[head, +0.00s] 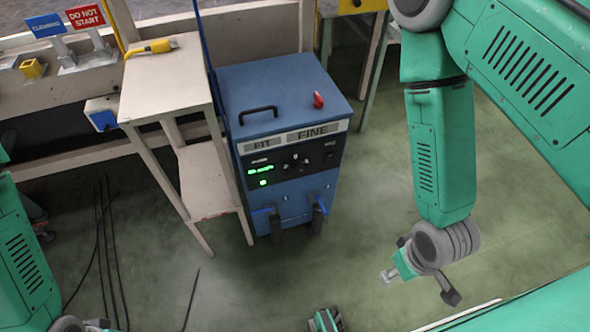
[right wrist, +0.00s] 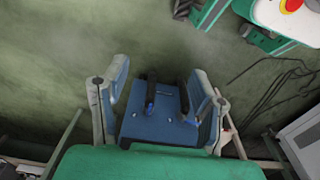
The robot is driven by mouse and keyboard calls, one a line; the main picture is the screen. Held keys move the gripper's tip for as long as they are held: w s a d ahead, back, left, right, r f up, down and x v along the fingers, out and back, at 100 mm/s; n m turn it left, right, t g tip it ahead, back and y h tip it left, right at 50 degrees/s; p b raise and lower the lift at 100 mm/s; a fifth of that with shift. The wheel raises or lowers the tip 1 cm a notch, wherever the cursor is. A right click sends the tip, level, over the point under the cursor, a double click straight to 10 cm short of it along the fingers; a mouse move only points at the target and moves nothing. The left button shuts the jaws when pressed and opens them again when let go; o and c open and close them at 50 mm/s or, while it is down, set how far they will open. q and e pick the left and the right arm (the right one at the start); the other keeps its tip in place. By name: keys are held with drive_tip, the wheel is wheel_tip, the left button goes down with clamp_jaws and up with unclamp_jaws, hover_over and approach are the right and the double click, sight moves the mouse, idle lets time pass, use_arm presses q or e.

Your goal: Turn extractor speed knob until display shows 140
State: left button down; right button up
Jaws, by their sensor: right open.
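A blue cabinet (head: 285,85) stands in the middle of the head view, with a black control panel (head: 290,163) on its front. Green lit displays (head: 260,169) are at the panel's left; their digits are too small to read. Small dark knobs (head: 300,161) sit to their right; which one sets extractor speed I cannot tell. My right gripper (head: 420,284) hangs right of and nearer than the cabinet, apart from the panel. In the right wrist view its fingers (right wrist: 159,72) are spread and empty, with the cabinet's blue front (right wrist: 155,125) beyond.
A pale narrow table (head: 165,85) with a yellow tool (head: 150,47) stands left of the cabinet. A red object (head: 318,99) and black handle (head: 258,113) are on the cabinet top. Dark cables (head: 108,235) lie on the floor at left. Floor between cabinet and right gripper is clear.

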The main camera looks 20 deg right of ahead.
drive_tip(key=shift+o, duration=0.2)
idle(0.5)
drive_tip(key=w+a+f+n+t+y+b, duration=0.2)
drive_tip(key=w+a+f+n+t+y, duration=0.1)
drive_tip(key=w+a+f, duration=0.4)
drive_tip(key=n+t+h+b, duration=0.1)
drive_tip(key=n+t+b, duration=0.25)
drive_tip(key=t, duration=1.05)
approach(298, 170)
drive_tip(key=w+b, duration=0.1)
drive_tip(key=w, duration=0.2)
drive_tip(key=w+b, duration=0.2)
drive_tip(key=w, duration=0.1)
drive_tip(key=w+a+b, duration=0.1)
drive_tip(key=w, duration=0.2)
drive_tip(key=shift+w+f, duration=0.1)
drive_tip(key=shift+w, duration=0.25)
drive_tip(key=c, duration=1.1)
